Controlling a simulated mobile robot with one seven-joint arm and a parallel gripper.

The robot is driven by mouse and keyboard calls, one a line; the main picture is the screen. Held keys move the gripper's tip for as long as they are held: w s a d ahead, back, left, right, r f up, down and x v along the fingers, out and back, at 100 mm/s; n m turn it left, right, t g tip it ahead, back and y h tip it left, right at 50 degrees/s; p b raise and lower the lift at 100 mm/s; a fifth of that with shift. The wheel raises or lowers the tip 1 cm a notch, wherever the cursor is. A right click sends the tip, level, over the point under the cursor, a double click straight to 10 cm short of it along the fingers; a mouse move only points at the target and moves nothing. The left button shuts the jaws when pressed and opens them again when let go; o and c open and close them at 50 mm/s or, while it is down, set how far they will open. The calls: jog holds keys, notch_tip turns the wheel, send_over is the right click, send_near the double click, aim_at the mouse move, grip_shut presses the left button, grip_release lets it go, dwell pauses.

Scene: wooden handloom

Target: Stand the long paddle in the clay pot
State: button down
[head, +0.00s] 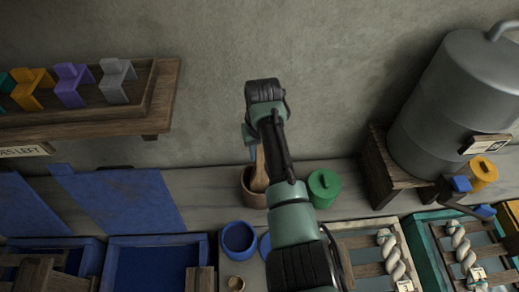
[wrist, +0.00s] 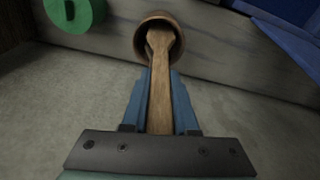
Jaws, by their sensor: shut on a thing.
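The long wooden paddle (wrist: 161,85) is between the blue fingers of my gripper (wrist: 160,95), which is shut on it. In the wrist view its far end is inside the mouth of the brown clay pot (wrist: 178,26). In the head view the paddle (head: 260,172) stands nearly upright over the clay pot (head: 246,195), its lower end within the rim. Whether it touches the pot's bottom is hidden. My gripper (head: 252,148) is above the pot, partly hidden behind my arm.
A green lidded pot (head: 324,188) stands right of the clay pot on the ledge. A blue bowl (head: 238,238) is in front. A shelf (head: 160,100) with colored pieces is at left; a metal tank (head: 450,95) stands on a wooden stand at right. The wall is close behind.

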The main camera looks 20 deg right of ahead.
jog(key=c, duration=0.6)
grip_release()
notch_tip(320, 180, up, 13)
jog(key=s+b, duration=0.1)
jog(key=shift+s, duration=0.35)
